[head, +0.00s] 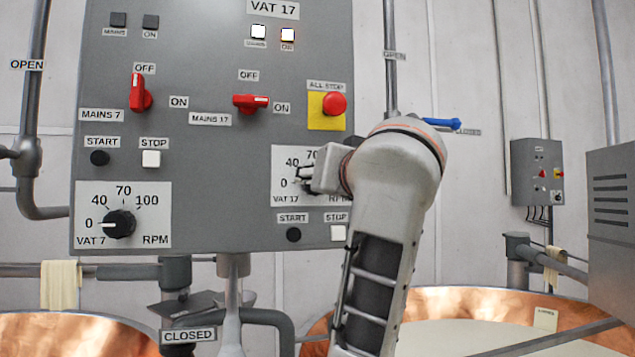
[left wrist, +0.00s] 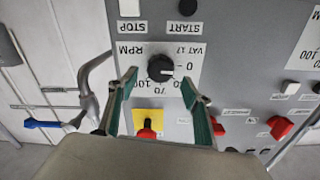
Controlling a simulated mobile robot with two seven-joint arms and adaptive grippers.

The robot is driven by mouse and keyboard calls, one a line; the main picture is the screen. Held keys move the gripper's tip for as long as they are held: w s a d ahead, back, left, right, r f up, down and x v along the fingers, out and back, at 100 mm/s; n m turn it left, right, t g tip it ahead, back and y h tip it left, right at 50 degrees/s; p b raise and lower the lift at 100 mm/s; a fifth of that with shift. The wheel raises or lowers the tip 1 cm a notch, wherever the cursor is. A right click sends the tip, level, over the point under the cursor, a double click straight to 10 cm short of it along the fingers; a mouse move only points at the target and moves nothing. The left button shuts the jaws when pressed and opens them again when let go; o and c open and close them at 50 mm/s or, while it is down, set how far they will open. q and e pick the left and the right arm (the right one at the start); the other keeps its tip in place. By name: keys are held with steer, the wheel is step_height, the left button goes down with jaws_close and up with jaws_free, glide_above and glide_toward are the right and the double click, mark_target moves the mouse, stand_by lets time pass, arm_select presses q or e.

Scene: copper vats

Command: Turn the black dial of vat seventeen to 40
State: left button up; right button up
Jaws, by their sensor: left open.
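The black dial of vat 17 (left wrist: 160,68) sits on a white plate with a 0, 40, 70, 100 RPM scale, which appears upside down in the left wrist view. Its white pointer line points at about 0. In the head view, my gripper covers most of this dial, and part of its plate (head: 283,160) shows beside it. My left gripper (head: 306,176) is open in front of the dial. In the left wrist view, the green-lined fingers of my left gripper (left wrist: 159,82) stand on either side of the dial, apart from it. My right gripper is not in view.
The grey panel also carries the vat 7 dial (head: 118,224) at 0, a red MAINS 17 switch (head: 250,102), a red ALL STOP button (head: 334,104) and a black START button (head: 294,235). Copper vats (head: 70,335) stand below. A blue-handled valve (head: 440,123) is right of the panel.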

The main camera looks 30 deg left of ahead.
arm_select(q)
steer(key=shift+x, duration=2.3)
steer(key=c, duration=1.1)
